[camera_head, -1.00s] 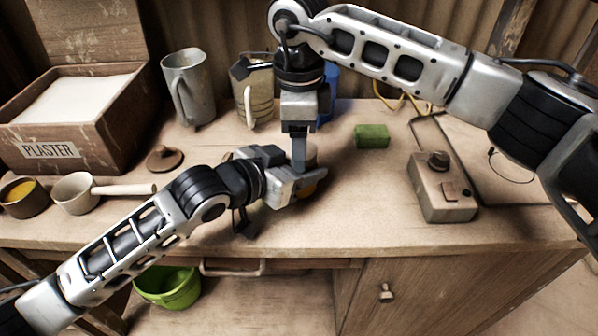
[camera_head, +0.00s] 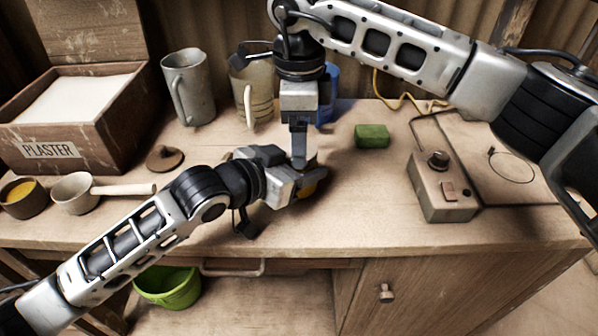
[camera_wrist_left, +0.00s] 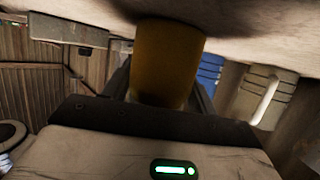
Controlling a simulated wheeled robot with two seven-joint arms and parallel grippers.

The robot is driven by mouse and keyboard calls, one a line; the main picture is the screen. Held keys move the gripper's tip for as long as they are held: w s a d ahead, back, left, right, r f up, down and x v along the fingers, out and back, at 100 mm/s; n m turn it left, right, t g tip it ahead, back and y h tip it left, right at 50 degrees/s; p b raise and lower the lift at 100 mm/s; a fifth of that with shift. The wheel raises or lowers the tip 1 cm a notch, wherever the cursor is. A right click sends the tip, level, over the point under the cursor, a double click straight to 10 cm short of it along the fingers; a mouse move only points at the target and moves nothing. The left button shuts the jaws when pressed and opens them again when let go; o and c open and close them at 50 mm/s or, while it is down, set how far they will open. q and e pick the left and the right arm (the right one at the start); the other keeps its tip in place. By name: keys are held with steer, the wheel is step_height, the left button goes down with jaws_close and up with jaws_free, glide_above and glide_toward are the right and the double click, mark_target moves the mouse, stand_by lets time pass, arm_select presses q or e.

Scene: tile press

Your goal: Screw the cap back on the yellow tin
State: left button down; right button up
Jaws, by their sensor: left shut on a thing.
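The yellow tin (camera_head: 308,189) stands on the bench, mostly hidden behind my left gripper. My left gripper (camera_head: 300,186) comes in from the left, low over the bench, and is shut on the tin. The tin's yellow-brown body (camera_wrist_left: 167,60) fills the space between the fingers in the left wrist view. My right gripper (camera_head: 300,162) points straight down at the tin's top. Its fingers overlap from this side, so its opening is unclear. The cap cannot be made out clearly; the tin's top is largely hidden by the right fingers.
A green block (camera_head: 372,136) and a switch box (camera_head: 443,188) lie to the right. A grey jug (camera_head: 188,88), a beige jug (camera_head: 254,92) and a blue container (camera_head: 328,95) stand behind. A brown knobbed lid (camera_head: 165,159) lies left. The front right bench is clear.

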steer(key=shift+r, duration=1.55)
steer(key=o, duration=0.5)
step_height(320, 180, up, 12)
arm_select(q)
steer(key=shift+c, duration=1.9)
jaws_free()
steer(key=v, duration=1.6)
